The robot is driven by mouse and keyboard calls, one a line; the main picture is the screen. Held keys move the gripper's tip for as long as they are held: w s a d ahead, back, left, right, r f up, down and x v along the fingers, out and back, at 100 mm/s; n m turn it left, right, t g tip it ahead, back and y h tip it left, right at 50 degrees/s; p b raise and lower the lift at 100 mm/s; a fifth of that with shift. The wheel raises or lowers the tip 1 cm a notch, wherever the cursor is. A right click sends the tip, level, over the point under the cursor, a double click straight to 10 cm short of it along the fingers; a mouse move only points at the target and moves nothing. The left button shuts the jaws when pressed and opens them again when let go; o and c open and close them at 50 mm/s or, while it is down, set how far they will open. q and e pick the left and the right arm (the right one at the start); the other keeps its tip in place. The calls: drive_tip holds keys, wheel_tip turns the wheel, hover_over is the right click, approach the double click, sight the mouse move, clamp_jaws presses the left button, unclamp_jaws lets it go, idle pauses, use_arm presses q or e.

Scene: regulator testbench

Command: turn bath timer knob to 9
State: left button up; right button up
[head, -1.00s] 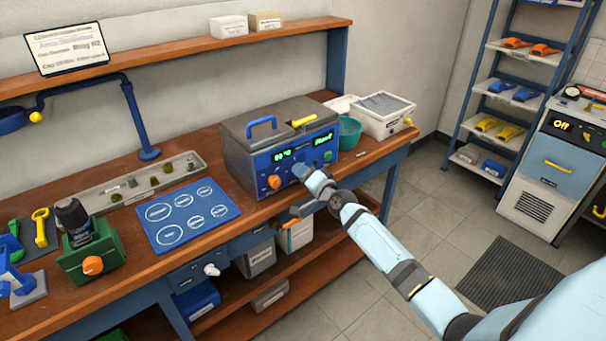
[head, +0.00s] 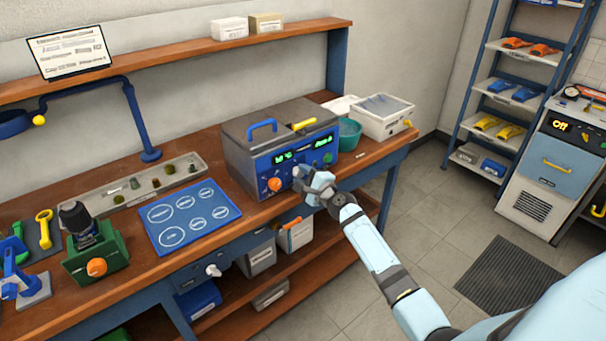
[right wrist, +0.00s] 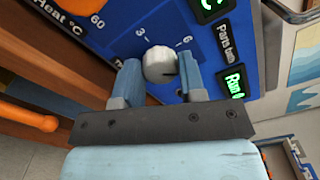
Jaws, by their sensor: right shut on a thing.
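The blue-fronted bath unit (head: 281,160) stands on the bench with a grey lid and green displays. Its white timer knob (right wrist: 158,62) shows in the right wrist view, with the numbers 3 and 6 printed above it. A small dark mark is on the knob's right side; the number 9 cannot be made out. My right gripper (right wrist: 161,84) is shut on this knob, one blue finger on each side. In the head view the right gripper (head: 302,175) is at the unit's front and hides the knob. My left gripper is not in view.
An orange knob (head: 274,184) is on the unit's front, left of my gripper. A green-lit display (right wrist: 231,83) is close right of the fingers. A teal bowl (head: 349,134) stands right of the unit, and a blue mat (head: 190,216) lies left.

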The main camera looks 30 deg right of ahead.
drive_tip(key=m+p, duration=0.2)
drive_tip(key=m, duration=0.2)
drive_tip(key=shift+r+m, duration=0.1)
drive_tip(key=shift+m, duration=0.2)
drive_tip(key=shift+m+p, duration=0.45)
drive_tip(key=shift+m, duration=0.45)
drive_tip(key=m+p, duration=0.2)
drive_tip(key=m, duration=0.1)
drive_tip(key=shift+m, duration=0.6)
